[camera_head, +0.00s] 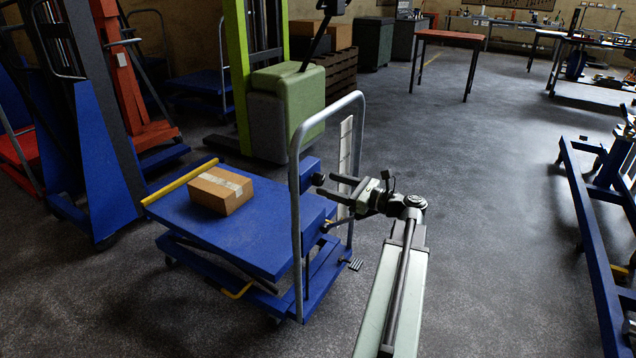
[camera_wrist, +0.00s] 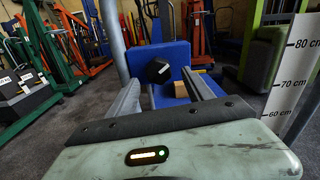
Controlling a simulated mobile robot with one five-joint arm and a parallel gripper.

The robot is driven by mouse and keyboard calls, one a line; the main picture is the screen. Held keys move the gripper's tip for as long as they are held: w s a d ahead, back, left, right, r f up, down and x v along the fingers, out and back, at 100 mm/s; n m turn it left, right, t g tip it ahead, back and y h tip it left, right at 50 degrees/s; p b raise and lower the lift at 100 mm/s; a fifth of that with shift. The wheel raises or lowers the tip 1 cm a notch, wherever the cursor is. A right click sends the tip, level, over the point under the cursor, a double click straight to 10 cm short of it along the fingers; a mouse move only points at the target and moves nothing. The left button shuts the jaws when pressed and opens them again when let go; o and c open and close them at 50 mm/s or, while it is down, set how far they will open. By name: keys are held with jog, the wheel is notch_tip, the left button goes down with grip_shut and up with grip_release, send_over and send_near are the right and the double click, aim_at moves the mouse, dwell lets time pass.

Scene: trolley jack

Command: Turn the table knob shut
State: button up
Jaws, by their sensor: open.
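The table knob (camera_wrist: 158,71) is black with a short white mark, on the face of a blue box (camera_wrist: 176,51) in the wrist view. In the head view the knob (camera_head: 319,180) is small and dark beside the handle of the blue lift table (camera_head: 262,240). My gripper (camera_head: 330,187) is open and empty, its fingers pointing at the knob. In the wrist view the fingers (camera_wrist: 161,82) spread to either side below the knob, apparently short of it. I cannot tell the exact gap.
A cardboard box (camera_head: 221,190) rests on the table deck. A grey tubular handle (camera_head: 297,200) rises close to my gripper, and a white height scale (camera_head: 345,155) stands behind it. A green stacker (camera_head: 285,110) is behind. Open floor (camera_head: 470,220) lies to the right.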

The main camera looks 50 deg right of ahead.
aim_at(323, 181)
jog(key=x, duration=0.3)
jog(key=shift+w+a, duration=0.1)
jog(key=shift+w, duration=0.25)
jog(key=shift+a, duration=0.1)
grip_shut()
jog(key=shift+n, duration=0.3)
jog(key=n, duration=1)
jog(key=shift+d+n, duration=0.25)
jog(key=shift+n, duration=0.05)
